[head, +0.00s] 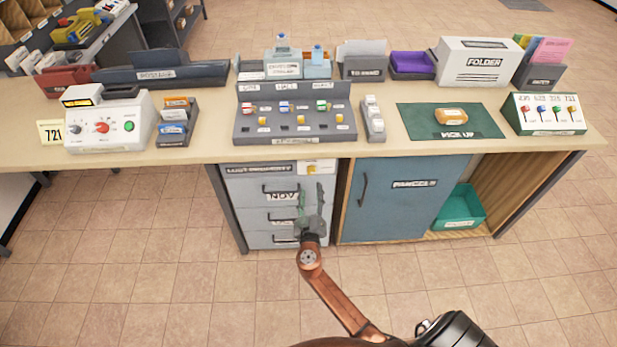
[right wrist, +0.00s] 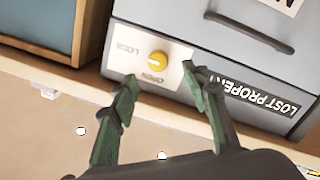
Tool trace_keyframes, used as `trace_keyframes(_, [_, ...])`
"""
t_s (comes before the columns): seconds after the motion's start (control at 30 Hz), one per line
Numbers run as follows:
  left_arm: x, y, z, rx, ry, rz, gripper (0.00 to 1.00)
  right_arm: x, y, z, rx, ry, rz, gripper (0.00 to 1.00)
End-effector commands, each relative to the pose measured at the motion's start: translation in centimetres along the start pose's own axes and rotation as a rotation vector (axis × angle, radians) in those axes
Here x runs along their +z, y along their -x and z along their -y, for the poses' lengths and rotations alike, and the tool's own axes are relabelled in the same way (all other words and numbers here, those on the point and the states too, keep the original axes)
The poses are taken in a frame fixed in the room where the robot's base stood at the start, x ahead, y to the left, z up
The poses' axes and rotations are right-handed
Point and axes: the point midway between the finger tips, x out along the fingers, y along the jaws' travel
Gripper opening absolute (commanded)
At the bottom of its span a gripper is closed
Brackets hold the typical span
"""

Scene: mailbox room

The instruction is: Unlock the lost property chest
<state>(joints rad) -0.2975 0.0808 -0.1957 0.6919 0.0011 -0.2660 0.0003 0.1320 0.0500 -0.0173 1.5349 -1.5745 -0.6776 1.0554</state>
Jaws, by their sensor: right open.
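The lost property chest (head: 231,195) is a grey drawer unit under the counter, its drawers closed. Its lock is a round yellow knob (head: 312,167) on a pale plate at the top right of its front. In the right wrist view the knob (right wrist: 158,59) appears inverted, with LOCK and OPEN labels beside it. A pale mark on the knob seems to point toward LOCK. My right gripper (head: 311,196) is open in front of the chest, just below the knob. In the right wrist view its fingertips (right wrist: 160,78) spread around the knob's line, apparently not touching it. My left gripper is out of view.
A blue PARCELS cabinet door (head: 400,200) stands right of the chest, with a teal bin (head: 460,208) beyond it. The counter edge (head: 150,162) overhangs the chest. The tiled floor (head: 180,270) in front is clear.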

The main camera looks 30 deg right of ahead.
Motion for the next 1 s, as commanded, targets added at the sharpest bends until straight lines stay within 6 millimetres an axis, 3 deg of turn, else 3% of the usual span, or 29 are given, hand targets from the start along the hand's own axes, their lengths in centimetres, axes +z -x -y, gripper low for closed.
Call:
trace_keyframes(0.33, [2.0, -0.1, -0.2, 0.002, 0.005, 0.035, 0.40, -0.7, -4.6, -0.3, 0.011, -0.002, -0.013, 0.42])
trace_keyframes(0.5, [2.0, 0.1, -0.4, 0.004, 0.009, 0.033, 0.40, -0.6, -6.8, -0.4, 0.011, -0.002, -0.011, 0.42])
trace_keyframes(0.9, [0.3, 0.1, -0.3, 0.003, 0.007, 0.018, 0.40, -0.6, -7.7, -0.4, 0.010, -0.003, -0.010, 0.42])
trace_keyframes(1.0, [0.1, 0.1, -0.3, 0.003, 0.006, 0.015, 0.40, -0.6, -7.7, -0.4, 0.009, -0.003, -0.010, 0.37])
